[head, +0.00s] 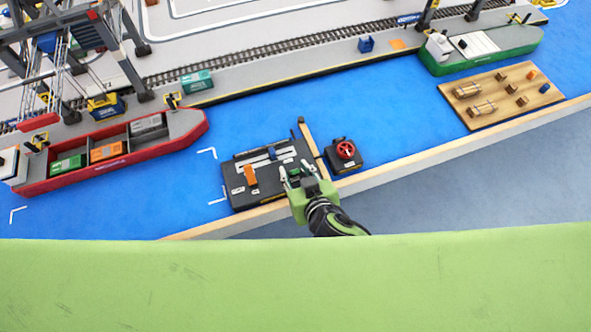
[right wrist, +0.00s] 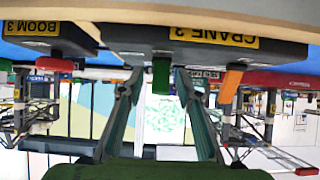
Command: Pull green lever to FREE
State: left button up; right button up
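The dark control box (head: 236,191) sits at the near edge of the blue table. Its CRANE 3 label (right wrist: 213,37) shows upside down in the right wrist view. The green lever (right wrist: 161,76) hangs between the fingers of my right gripper (head: 297,170), with a gap visible on both sides. My right gripper is open around it. In the head view the gripper covers much of that end of the box, and I cannot read a FREE mark. An orange lever (head: 250,176) stands at the box's left part. My left gripper is not in view.
A smaller box with a red wheel (head: 346,149) stands just right, labelled BOOM 3 (right wrist: 46,28) in the wrist view. A red ship (head: 190,127) lies left, a green ship (head: 500,58) and wooden pallet (head: 480,115) right. Blue surface behind the box is clear.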

jog(key=v, duration=1.2)
dwell(2.4)
